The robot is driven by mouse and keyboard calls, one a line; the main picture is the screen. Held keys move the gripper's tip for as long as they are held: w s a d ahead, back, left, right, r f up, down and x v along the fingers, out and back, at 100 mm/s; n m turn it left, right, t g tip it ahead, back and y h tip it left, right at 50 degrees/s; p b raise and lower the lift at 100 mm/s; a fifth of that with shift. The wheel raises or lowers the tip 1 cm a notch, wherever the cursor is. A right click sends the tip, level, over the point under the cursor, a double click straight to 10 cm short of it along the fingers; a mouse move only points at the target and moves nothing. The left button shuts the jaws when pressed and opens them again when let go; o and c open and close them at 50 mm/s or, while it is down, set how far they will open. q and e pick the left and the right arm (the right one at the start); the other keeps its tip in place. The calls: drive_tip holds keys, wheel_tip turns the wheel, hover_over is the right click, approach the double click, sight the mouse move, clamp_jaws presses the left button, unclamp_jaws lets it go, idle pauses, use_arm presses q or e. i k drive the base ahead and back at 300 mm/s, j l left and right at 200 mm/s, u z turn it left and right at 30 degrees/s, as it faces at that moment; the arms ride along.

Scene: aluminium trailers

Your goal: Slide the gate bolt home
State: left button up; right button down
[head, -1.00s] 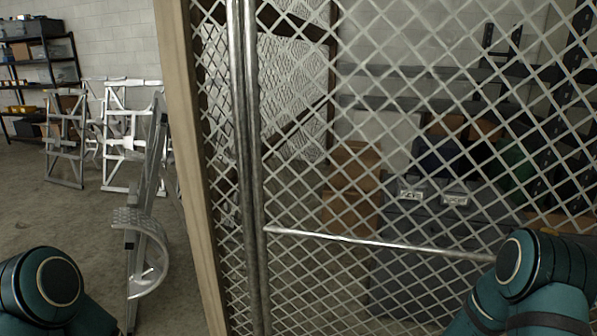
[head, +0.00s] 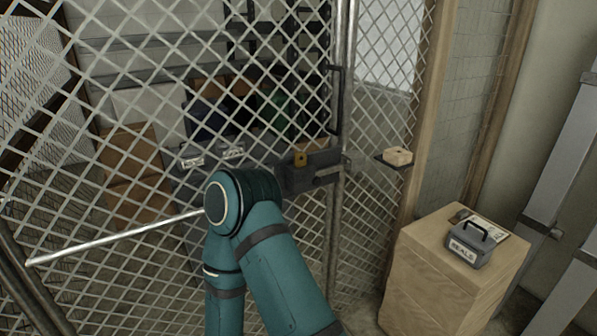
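The wire-mesh gate (head: 130,70) fills the left and middle of the head view. A dark lock box with the bolt (head: 308,168) sits at its right edge, beside the upright posts. A small brass or orange part (head: 300,158) shows on its face. A dark vertical pull handle (head: 335,100) is above it. I cannot tell how far the bolt extends. My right arm's teal elbow stands in front of the gate, just left of and below the lock box. Neither gripper shows.
A small ledge (head: 380,160) with a pale block (head: 397,156) sticks out right of the posts. A plywood crate (head: 440,275) at lower right carries a grey box marked SEALS (head: 472,247) and a paper. Grey metal beams (head: 560,150) lean at far right.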

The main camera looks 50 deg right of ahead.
sight(332, 169)
drive_tip(key=z, duration=1.85)
